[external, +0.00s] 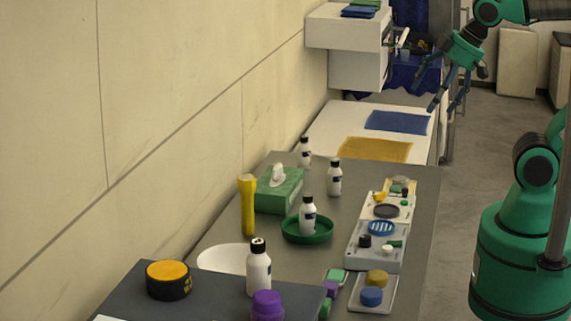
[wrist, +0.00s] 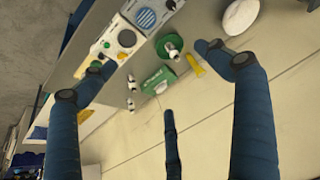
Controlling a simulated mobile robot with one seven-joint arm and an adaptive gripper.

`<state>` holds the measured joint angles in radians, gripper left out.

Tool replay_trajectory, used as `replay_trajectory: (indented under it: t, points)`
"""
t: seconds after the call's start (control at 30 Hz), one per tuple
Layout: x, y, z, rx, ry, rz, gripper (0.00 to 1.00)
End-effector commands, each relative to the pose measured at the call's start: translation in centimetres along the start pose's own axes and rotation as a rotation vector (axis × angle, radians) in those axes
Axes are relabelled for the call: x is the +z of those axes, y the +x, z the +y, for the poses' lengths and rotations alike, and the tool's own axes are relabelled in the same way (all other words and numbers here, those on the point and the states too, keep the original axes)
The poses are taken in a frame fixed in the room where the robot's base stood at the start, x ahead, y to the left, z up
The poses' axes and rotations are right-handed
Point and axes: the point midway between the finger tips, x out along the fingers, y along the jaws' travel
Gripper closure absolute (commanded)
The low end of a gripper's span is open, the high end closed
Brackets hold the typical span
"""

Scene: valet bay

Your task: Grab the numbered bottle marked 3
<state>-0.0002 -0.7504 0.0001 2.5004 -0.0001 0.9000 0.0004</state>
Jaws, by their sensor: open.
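Several white bottles with black caps and dark labels stand upright. In the external view one is at the far wall side (external: 305,158), one right of the tissue box (external: 335,187), one in a round green tray (external: 308,222), and one near the front (external: 258,280). I cannot read the label numbers, so I cannot tell which is bottle 3. The wrist view shows small bottles beyond the fingers (wrist: 131,83), (wrist: 130,104), and one at the green tray (wrist: 171,48). My gripper (external: 444,106) is open and empty, high to the right of the bottles; its fingers spread wide in the wrist view (wrist: 158,70).
A green tissue box (external: 283,192) and a yellow flashlight (external: 247,212) stand by the wall. Grey trays with small items (external: 358,256) line the right edge of the table. A purple-capped item (external: 267,304) and a black-and-yellow roll (external: 168,283) are in front.

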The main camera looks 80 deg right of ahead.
Motion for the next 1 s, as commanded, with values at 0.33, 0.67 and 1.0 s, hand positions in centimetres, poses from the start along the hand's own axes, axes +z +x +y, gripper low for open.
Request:
replay_trajectory:
  t: [0.33, 0.67, 1.0]
  points:
    - [0.0, 0.0, 0.0, 0.000, 0.000, 0.000, 0.43]
    - [-1.7, -0.1, 0.4, 0.007, 0.058, -0.013, 0.43]
    - [-8.3, 0.1, 2.7, 0.040, 0.311, -0.059, 0.43]
